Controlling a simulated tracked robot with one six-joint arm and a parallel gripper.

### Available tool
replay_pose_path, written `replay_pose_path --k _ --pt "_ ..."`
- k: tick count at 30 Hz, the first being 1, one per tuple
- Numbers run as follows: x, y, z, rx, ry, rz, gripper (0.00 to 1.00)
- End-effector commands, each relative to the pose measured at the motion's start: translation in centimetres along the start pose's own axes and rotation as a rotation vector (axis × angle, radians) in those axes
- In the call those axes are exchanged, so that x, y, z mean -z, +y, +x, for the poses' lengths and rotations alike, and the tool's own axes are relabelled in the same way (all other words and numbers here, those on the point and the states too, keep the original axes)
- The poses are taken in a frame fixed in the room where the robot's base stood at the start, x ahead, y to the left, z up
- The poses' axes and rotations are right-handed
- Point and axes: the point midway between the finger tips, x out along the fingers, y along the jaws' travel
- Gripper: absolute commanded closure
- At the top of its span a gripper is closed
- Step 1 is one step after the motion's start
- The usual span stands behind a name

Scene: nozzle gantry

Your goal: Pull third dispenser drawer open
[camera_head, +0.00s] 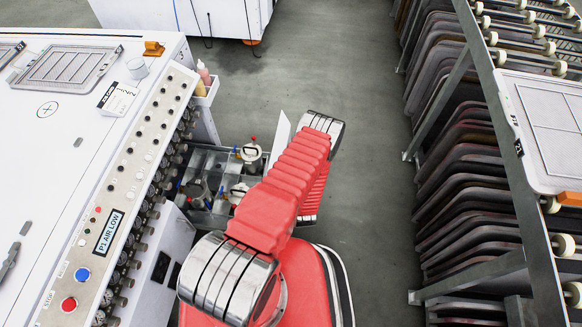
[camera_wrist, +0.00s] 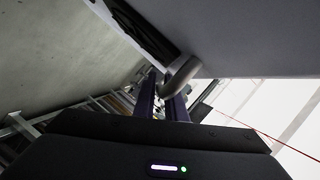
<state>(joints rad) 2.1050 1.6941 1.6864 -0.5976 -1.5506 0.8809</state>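An open drawer (camera_head: 216,158) juts from the right side of the white machine in the head view, with jars and bottles in its grey compartments. Its pale front panel (camera_head: 281,137) stands beside my arm. In the wrist view a grey panel (camera_wrist: 250,35) fills the upper right, and a bent metal handle (camera_wrist: 182,74) comes off it. My gripper (camera_wrist: 160,92) has its two purple fingers on either side of the handle's lower part, closed around it. My arm hides the gripper in the head view. Which drawer in the order this is, I cannot tell.
The white machine (camera_head: 60,130) carries a button panel (camera_head: 125,190) along its edge. A rack of dark screens (camera_head: 465,150) stands at the right. Grey floor (camera_head: 370,130) lies clear between the drawer and the rack. Another white cabinet (camera_head: 190,15) stands at the back.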

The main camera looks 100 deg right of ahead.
Motion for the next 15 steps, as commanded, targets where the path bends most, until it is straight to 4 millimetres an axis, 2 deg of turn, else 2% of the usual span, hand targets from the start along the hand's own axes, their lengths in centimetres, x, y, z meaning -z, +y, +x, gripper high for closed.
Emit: replay_pose_path --k 3,11,15 --pt "-0.12 0.04 0.0 -0.001 -0.002 0.0 0.83" --pt "-0.08 -0.06 -0.05 0.001 -0.001 0.0 0.83" --pt "-0.01 0.01 -0.73 0.0 0.0 0.0 0.83"
